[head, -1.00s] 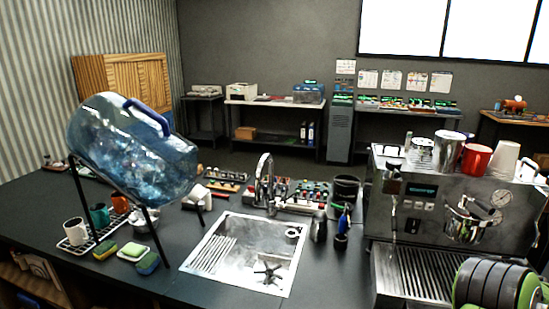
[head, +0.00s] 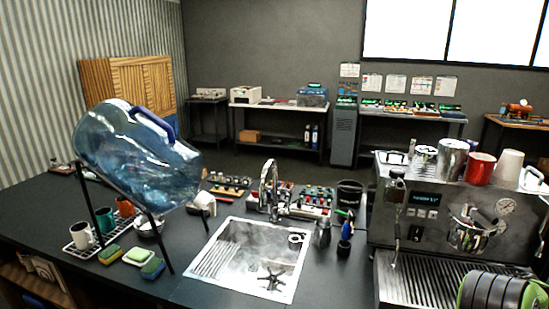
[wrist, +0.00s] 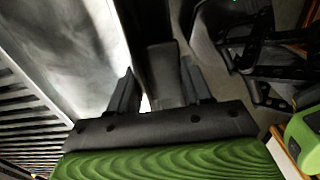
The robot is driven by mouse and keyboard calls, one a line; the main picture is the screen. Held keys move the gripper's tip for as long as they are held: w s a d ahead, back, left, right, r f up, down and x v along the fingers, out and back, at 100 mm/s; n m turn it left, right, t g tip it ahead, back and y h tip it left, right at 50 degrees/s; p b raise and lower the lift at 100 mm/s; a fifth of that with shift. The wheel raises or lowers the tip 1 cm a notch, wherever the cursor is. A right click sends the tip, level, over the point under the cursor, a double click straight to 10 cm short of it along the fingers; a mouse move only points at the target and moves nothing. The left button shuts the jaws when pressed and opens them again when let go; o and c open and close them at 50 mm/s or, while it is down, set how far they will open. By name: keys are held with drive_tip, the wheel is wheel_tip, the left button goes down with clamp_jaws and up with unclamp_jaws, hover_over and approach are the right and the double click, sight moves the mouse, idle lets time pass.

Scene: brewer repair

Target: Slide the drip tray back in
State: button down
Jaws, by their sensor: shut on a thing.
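The espresso machine (head: 450,220) stands at the right of the counter in the head view. The slatted metal grate of its drip tray (head: 425,285) is at its base, its right part hidden behind my green and black arm. A slatted metal grate also shows at the left edge of the wrist view (wrist: 25,120), beside a shiny metal surface. My gripper (wrist: 158,88) shows in the wrist view, shut on a dark grey bar-like piece between its fingers, apparently part of the drip tray. The fingertips are hidden from the head view.
A sink (head: 250,260) with a tap is left of the machine. A large blue bottle (head: 140,150) leans on a stand at the left. Cups, including a red cup (head: 479,168), stand on the machine. Dark counter shows between sink and machine.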

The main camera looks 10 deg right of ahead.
drive_tip(key=shift+w+d+p, duration=0.35)
drive_tip(key=shift+w, duration=0.3)
drive_tip(key=shift+w+d+p, duration=0.3)
drive_tip(key=shift+w, duration=0.3)
drive_tip(key=shift+w+d+p, duration=0.35)
drive_tip(key=shift+w, duration=0.3)
